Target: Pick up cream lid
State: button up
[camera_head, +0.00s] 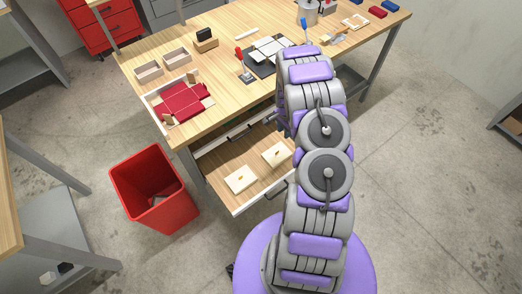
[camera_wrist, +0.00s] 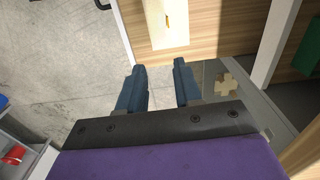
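Two cream lids, each a flat square with a small orange-brown grip on top, lie apart in the open wooden drawer: one nearer the front (camera_head: 240,180) and one further right (camera_head: 276,153). In the wrist view one cream lid (camera_wrist: 163,36) shows at the top, cut off by the frame edge, on the drawer's wood bottom. I cannot tell which of the two it is. My gripper (camera_wrist: 157,70) is open, its two blue fingers apart with nothing between them. The fingers show below the lid in that view and do not touch it.
The drawer's white front edge (camera_head: 263,197) juts out below the workbench (camera_head: 222,68). A red bin (camera_head: 153,190) stands left of the drawer. On the bench are a cream tray with red pieces (camera_head: 187,100) and two small boxes (camera_head: 148,70). Open floor lies to the right.

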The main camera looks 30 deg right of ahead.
notch_tip(320, 180, down, 2)
jog(key=a, duration=0.2)
jog(key=b, duration=0.2)
send_over(278, 151)
jog(key=f, duration=1)
jog(key=shift+s+a+f, duration=0.15)
jog(key=shift+s+f, duration=0.05)
jog(key=shift+s, duration=0.1)
jog(key=shift+a+f, duration=0.3)
jog(key=shift+f, duration=0.3)
jog(key=f, duration=0.1)
jog(key=f+b, duration=0.1)
jog(key=f, duration=0.1)
jog(key=f+b, duration=0.1)
jog(key=f, duration=0.1)
jog(key=shift+w+d, duration=0.35)
jog(key=shift+a, duration=0.1)
jog(key=shift+a+r, duration=0.1)
jog(key=shift+a, duration=0.05)
jog(key=shift+d, duration=0.2)
grip_shut()
